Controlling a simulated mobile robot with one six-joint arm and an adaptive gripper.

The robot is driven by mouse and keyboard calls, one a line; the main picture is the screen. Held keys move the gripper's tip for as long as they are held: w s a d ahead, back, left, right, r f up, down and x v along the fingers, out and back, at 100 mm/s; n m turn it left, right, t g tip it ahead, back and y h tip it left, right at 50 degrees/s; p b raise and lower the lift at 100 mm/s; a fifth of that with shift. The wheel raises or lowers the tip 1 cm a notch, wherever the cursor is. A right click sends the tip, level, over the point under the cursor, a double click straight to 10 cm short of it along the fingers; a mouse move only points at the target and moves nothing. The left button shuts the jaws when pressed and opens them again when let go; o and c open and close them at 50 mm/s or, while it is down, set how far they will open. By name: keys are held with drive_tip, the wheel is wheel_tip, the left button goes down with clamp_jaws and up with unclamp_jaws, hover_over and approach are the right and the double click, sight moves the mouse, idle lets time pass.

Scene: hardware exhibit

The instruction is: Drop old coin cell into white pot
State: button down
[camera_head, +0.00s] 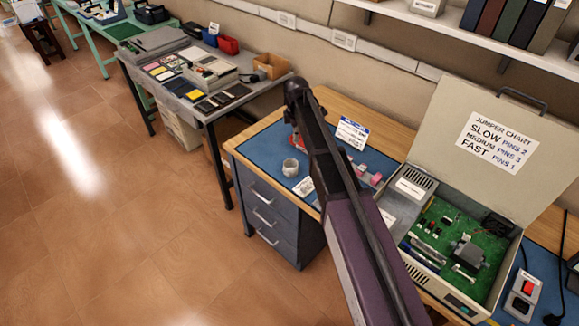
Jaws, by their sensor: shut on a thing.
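The white pot (290,167) stands upright on the blue mat (266,152), left of my arm; its inside is too small to make out. My dark and purple arm crosses the middle of the view over the bench. My gripper cannot be made out and seems hidden behind the arm. The old coin cell cannot be made out. An open beige case (405,208) with a green circuit board (430,245) stands right of the arm. Its raised lid (450,105) bears a jumper chart.
Small pink items (362,172) and a blue-topped card (352,133) are on the bench behind the arm. A power switch box (523,295) is at right. A grey table (190,102) with trays stands at left. The floor at left is clear.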

sight(296, 142)
drive_tip(key=shift+f, duration=0.1)
idle(0.3)
drive_tip(key=shift+f+b, duration=2.95)
drive_tip(key=shift+b, duration=0.1)
drive_tip(key=c, duration=0.7)
unclamp_jaws()
drive_tip(key=shift+r, duration=0.15)
